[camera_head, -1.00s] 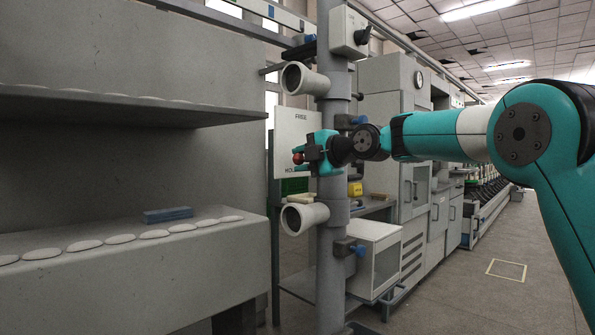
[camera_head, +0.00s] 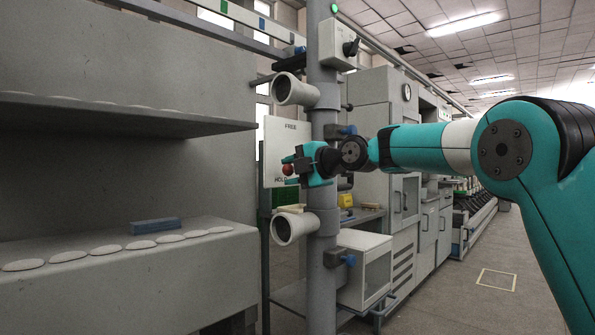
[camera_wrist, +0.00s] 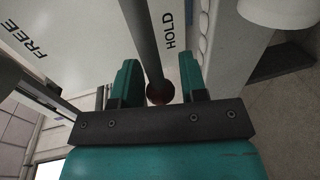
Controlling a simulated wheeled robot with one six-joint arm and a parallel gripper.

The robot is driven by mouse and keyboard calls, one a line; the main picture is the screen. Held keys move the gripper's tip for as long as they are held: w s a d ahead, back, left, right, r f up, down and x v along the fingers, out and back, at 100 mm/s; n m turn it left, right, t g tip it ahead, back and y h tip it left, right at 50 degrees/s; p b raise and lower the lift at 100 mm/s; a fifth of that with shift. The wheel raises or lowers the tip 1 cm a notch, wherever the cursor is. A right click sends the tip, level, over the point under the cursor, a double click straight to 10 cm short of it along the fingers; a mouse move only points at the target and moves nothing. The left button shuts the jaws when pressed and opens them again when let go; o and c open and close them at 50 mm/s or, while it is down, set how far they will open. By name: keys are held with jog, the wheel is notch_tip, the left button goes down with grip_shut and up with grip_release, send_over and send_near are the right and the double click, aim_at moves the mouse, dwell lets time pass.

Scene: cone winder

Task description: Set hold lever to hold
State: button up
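The hold lever is a grey rod with a red-brown ball knob (camera_wrist: 159,94). In the wrist view its rod (camera_wrist: 146,45) runs beside the word HOLD on a pale plate, with FREE farther left. In the head view the knob (camera_head: 287,170) is near the HOLD label, low on the plate (camera_head: 277,150); FREE is at the top. My gripper (camera_wrist: 160,85) is open, one finger on each side of the knob, with gaps visible on both sides. It also shows in the head view (camera_head: 298,166), where it hides part of the plate and the rod.
A grey post (camera_head: 322,220) stands right behind my gripper, with pale cups above (camera_head: 296,90) and below (camera_head: 294,226). A grey machine with a shelf (camera_head: 120,115) fills the left. A blue block (camera_head: 155,225) lies on its ledge. The floor at right is open.

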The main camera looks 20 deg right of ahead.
jog(key=v, duration=1.7)
jog(key=shift+s+b, duration=0.2)
jog(key=shift+b, duration=0.1)
jog(key=s+a+f+m+g+h, duration=0.1)
jog(key=s+a+f+m+g, duration=0.2)
jog(key=s+a+f+m, duration=0.25)
jog(key=s+a+f+m+g, duration=0.35)
jog(key=a+f, duration=0.25)
jog(key=f, duration=0.3)
jog(key=s+a+f+m+g+h, duration=0.1)
jog(key=s+f+m+g+h, duration=0.2)
jog(key=s+f, duration=0.65)
jog(key=s+f+m+g+h, duration=0.1)
jog(key=s+f+m+g, duration=0.4)
jog(key=s, duration=0.8)
notch_tip(320, 180, up, 29)
jog(key=t+p, duration=0.1)
jog(key=p, duration=2.8)
jog(key=shift+w+a+f+m+y, duration=0.15)
jog(key=shift+w+a+m+y, duration=0.15)
jog(key=shift+w, duration=0.15)
